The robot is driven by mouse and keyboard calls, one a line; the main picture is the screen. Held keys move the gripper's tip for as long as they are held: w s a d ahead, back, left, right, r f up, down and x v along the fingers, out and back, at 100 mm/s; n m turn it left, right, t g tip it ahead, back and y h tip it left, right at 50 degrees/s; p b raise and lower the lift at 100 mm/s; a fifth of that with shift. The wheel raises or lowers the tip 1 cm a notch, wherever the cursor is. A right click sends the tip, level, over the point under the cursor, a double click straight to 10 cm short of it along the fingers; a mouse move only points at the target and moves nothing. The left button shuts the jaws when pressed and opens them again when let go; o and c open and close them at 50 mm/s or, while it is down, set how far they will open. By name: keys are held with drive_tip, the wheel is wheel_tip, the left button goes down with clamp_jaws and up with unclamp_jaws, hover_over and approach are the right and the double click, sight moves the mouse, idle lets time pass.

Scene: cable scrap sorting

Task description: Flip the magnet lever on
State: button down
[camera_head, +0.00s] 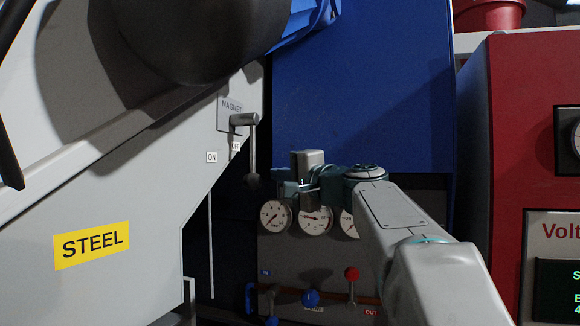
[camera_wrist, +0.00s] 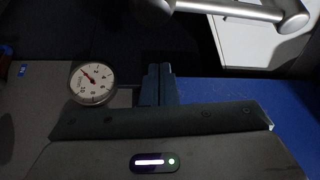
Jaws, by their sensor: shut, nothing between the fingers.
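The magnet lever (camera_head: 253,148) is a grey rod hanging down from a pivot on the pale machine panel, under a MAGNET plate (camera_head: 232,106). It ends in a dark knob. An ON label (camera_head: 211,157) is to its left; a second label, partly hidden and small, is close beside the rod. My gripper (camera_head: 284,188) is just right of the knob, apparently apart from it, with fingers shut and empty. In the wrist view the shut fingers (camera_wrist: 158,84) show below the lever (camera_wrist: 230,11), whose rod crosses the top edge.
Several pressure gauges (camera_head: 275,215) and small valves, one with a red knob (camera_head: 351,273), are behind and below my gripper. A blue panel (camera_head: 360,85) stands behind. A yellow STEEL sign (camera_head: 92,245) is on the pale machine. A red cabinet (camera_head: 508,130) stands at right.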

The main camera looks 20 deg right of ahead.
drive_tip(key=s+a, duration=0.2)
drive_tip(key=a, duration=0.1)
drive_tip(key=shift+s+f, duration=0.3)
drive_tip(key=shift+f, duration=0.1)
